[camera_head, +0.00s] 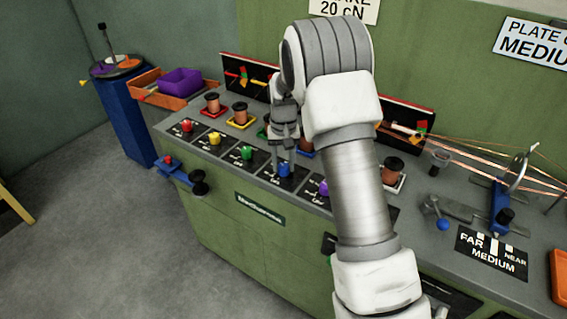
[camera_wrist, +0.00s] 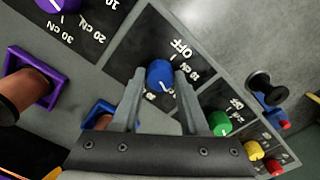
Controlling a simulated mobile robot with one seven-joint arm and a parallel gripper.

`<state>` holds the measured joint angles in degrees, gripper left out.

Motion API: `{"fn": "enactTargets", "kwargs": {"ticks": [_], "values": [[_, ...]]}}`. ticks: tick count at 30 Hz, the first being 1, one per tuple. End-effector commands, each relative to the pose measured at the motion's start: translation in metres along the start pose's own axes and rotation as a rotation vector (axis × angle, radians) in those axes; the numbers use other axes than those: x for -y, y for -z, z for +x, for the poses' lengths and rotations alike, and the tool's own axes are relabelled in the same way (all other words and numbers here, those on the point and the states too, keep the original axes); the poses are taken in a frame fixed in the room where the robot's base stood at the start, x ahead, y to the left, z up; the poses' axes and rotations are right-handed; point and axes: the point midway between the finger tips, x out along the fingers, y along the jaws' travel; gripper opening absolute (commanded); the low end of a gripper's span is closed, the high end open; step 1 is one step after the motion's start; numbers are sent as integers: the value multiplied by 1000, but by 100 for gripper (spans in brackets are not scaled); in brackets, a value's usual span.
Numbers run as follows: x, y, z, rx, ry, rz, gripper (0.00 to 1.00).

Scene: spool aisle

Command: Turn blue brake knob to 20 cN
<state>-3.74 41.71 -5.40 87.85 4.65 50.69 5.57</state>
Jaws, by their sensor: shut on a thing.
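The blue brake knob (camera_head: 284,170) stands on a black dial plate in the row of knobs on the grey bench top. It also shows in the wrist view (camera_wrist: 159,73), with a white pointer line on it. "OFF" and smaller markings are printed around it; part of the scale is hidden by my fingers, so I cannot read its exact setting. My gripper (camera_head: 283,158) points down over the knob. In the wrist view my gripper (camera_wrist: 160,80) has a finger on each side of the knob and is shut on it.
Green (camera_head: 246,153), yellow (camera_head: 214,138), red (camera_head: 186,125) and purple (camera_head: 322,187) knobs flank the blue one. Copper spools (camera_head: 212,103) in coloured trays stand behind. A blue-handled lever (camera_head: 442,224) is at the right. A sign above ends in "20 cN".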

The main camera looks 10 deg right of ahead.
Motion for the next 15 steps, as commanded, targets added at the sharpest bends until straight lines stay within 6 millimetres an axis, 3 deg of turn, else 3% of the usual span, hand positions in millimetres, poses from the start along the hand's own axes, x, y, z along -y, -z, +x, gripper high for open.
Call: {"fn": "enactTargets", "kwargs": {"ticks": [2,3,7,15], "values": [[0,1,-1,-2,1,-1,0],[0,1,-1,-2,1,-1,51],[0,0,-1,-2,0,-1,74],[0,0,-1,-1,0,-1,74]]}}
